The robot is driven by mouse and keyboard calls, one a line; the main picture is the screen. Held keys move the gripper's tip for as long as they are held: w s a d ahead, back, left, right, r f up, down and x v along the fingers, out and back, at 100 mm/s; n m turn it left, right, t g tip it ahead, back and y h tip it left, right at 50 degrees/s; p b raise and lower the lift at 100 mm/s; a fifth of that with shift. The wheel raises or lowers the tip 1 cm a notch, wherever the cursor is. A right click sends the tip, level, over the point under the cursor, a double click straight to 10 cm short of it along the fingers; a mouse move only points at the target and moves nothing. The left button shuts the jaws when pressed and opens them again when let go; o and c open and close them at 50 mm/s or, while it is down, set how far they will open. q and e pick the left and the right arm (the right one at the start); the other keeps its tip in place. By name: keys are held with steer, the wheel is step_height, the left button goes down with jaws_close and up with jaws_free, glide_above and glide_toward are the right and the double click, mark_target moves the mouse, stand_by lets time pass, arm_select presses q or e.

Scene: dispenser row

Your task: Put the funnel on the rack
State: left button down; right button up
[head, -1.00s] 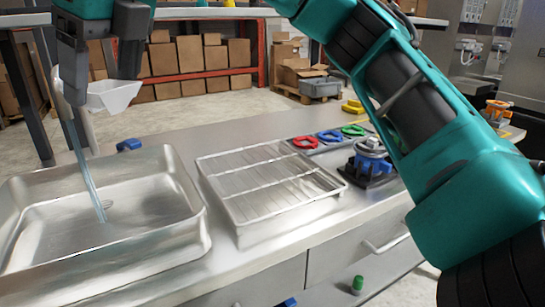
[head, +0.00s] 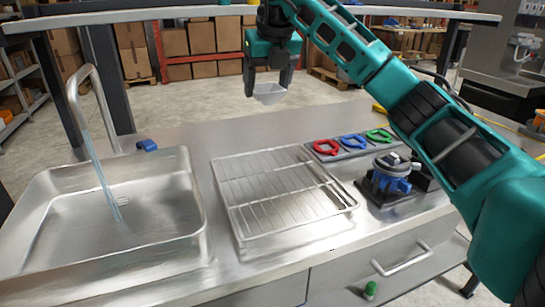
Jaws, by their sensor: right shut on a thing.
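The silver wire rack (head: 262,184) lies on the metal counter to the right of the sink. It is empty. The funnel is clear of the rack. My left gripper is not in view.
The sink (head: 190,215) is at the left, with a tap (head: 85,80) running water into it. Red, blue and green rings (head: 352,141) sit in a row behind the rack's right side. A black-and-blue device (head: 391,180) stands right of the rack. A shelf edge crosses the top.

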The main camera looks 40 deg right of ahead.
step_height(320, 180, down, 11)
steer(key=shift+f+b, duration=0.15)
steer(key=shift+b, duration=0.45)
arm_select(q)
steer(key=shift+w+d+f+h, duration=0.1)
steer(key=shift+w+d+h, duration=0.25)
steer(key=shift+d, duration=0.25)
arm_select(e)
steer(key=shift+f, duration=2)
steer(key=shift+f+b, duration=0.2)
steer(key=shift+b, duration=0.15)
steer(key=o, duration=1.1)
steer(key=shift+r, duration=0.1)
